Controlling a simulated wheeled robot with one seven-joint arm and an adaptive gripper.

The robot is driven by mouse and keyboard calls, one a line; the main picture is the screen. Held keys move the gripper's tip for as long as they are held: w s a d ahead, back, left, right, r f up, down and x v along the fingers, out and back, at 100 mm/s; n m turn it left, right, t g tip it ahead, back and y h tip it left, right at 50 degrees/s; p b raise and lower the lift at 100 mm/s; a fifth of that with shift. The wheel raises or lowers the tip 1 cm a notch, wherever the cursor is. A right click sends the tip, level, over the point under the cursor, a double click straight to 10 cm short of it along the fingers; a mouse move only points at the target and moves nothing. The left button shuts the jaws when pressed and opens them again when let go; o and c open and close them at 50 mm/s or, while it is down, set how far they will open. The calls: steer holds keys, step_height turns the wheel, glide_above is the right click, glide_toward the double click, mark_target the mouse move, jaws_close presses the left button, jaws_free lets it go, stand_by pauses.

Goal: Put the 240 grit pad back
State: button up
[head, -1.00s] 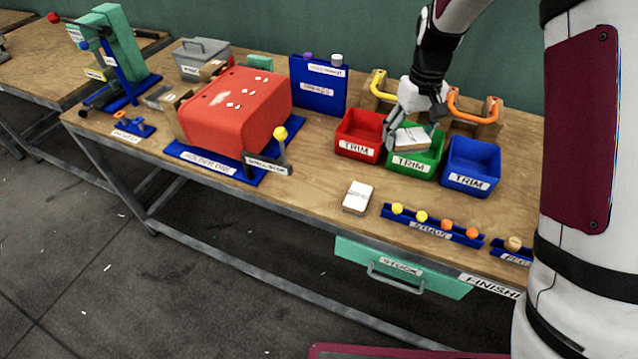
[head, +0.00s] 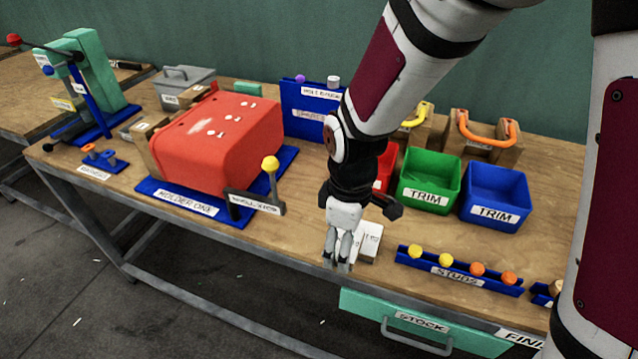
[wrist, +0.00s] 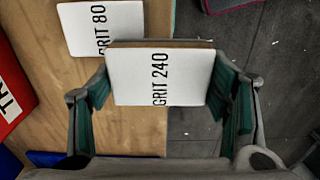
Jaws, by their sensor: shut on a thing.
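The 240 grit pad (wrist: 145,78) is a white-topped block with a tan edge, its label reading GRIT 240 in the wrist view. My gripper (wrist: 163,88) is shut on it, one finger on each side. In the head view my gripper (head: 342,258) points down near the bench's front edge, and the held pad is mostly hidden by the fingers. The 80 grit pad (head: 370,243) lies on the bench just right of my gripper; in the wrist view it (wrist: 98,27) shows GRIT 80, beyond and left of the held pad.
Green (head: 430,182) and blue (head: 495,195) TRIM bins stand behind to the right; my arm partly hides the red one (head: 385,165). The STUDS rack (head: 458,270) is to the right, the red holder (head: 220,140) to the left. Bare wood lies left of my gripper.

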glide_above(318, 231)
steer(key=shift+s+f, duration=0.1)
steer(key=shift+f, duration=2.1)
steer(key=shift+f, duration=0.2)
steer(key=o, duration=1.3)
